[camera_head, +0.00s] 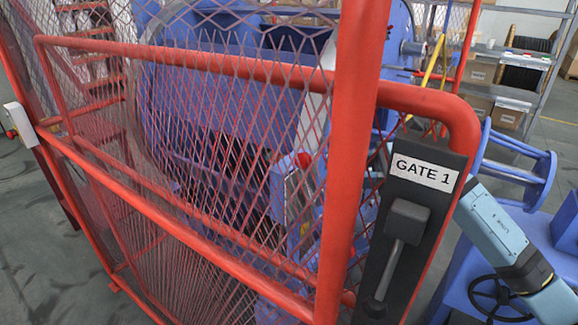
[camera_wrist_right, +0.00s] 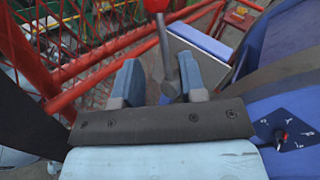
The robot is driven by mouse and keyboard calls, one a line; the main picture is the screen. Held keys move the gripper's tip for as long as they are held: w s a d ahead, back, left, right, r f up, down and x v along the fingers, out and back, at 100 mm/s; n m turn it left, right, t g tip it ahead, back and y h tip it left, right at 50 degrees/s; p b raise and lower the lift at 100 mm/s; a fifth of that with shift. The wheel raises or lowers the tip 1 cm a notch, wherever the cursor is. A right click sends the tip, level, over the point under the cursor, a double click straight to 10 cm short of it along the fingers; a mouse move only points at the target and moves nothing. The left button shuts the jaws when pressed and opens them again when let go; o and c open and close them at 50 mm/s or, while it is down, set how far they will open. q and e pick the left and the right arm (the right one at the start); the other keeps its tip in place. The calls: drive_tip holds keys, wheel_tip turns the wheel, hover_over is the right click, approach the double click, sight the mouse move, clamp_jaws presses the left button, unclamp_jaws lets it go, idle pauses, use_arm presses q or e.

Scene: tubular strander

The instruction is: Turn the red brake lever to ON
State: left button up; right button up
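In the right wrist view, a lever with a red knob (camera_wrist_right: 156,5) and a dark grey shaft (camera_wrist_right: 168,62) stands between the fingers of my right gripper (camera_wrist_right: 158,82). The fingers are apart. The shaft is close to the right-hand finger, with a clear gap to the left-hand one; I cannot tell whether it touches. The knob is partly cut off by the top edge. In the head view, a red knob (camera_head: 303,160) shows behind the mesh; I cannot tell if it is the same one. No ON marking is readable. My left gripper is not in view.
A red mesh gate (camera_head: 347,150) with a GATE 1 latch plate (camera_head: 424,173) fills the head view's front. A blue machine (camera_head: 225,95) stands behind it. A small red-tipped switch (camera_wrist_right: 283,136) sits on a dark blue plate in the right wrist view. Shelves (camera_head: 505,60) stand behind.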

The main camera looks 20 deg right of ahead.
drive_tip(key=p+x, duration=0.3)
drive_tip(key=x, duration=0.7)
drive_tip(key=shift+w+a+r, duration=0.1)
drive_tip(key=shift+r, duration=0.1)
drive_tip(key=shift+w+a+f, duration=0.2)
drive_tip(key=shift+w+a, duration=0.1)
drive_tip(key=shift+a, duration=0.4)
drive_tip(key=shift+c, duration=0.5)
